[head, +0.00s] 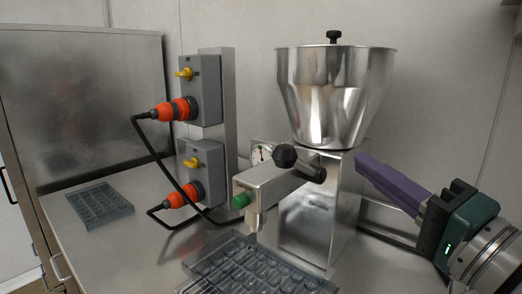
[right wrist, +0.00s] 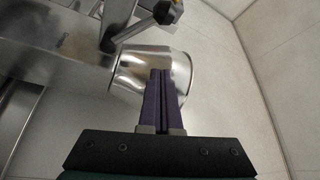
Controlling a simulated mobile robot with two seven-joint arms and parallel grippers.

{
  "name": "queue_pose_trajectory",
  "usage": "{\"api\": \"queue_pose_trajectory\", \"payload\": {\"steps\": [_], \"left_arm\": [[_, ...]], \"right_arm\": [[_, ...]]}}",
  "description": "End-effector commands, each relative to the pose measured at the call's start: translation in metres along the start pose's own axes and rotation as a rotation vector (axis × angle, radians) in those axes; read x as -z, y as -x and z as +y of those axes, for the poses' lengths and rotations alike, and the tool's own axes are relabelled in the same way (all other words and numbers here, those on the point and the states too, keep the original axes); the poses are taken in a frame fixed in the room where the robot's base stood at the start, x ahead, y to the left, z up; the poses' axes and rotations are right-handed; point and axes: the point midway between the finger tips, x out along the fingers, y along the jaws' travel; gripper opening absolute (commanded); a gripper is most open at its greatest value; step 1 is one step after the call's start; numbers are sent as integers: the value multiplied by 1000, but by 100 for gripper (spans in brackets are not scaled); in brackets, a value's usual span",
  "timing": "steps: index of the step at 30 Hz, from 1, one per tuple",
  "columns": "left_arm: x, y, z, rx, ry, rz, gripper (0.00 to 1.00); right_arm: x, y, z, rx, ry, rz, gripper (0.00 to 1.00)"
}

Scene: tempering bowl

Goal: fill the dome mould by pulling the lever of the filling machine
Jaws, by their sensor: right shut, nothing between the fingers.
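The filling machine (head: 322,215) stands on the metal table, with a shiny steel hopper (head: 335,90) on top. Its lever has a black knob (head: 285,156) near the front of the machine head. A green-tipped part (head: 241,200) and a nozzle point out over the table. A clear dome mould (head: 258,268) lies below the nozzle, its near part cut off by the frame edge. My right gripper (head: 362,165) is shut and empty, right of the machine, its purple fingers pointing left toward it. In the right wrist view the shut fingers (right wrist: 161,75) overlap the hopper (right wrist: 150,72). My left gripper is not seen.
A second clear mould (head: 99,204) lies at the left of the table. Two grey switch boxes (head: 200,90) with orange plugs and black cables stand on a post left of the machine. A steel panel (head: 85,105) stands behind. Bare table shows between the left mould and the post.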

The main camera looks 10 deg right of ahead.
Motion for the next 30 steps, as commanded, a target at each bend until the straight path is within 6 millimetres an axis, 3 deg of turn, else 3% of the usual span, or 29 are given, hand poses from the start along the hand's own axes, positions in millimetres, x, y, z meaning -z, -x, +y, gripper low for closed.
{"api": "queue_pose_trajectory", "payload": {"steps": [8, 22, 30], "left_arm": [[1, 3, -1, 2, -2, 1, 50], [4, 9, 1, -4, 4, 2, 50], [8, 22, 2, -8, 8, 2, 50]], "right_arm": [[1, -17, -1, 1, 2, 1, 0], [0, -104, -2, 1, 3, -1, 0], [-33, -89, -1, -3, 0, -2, 0]]}}
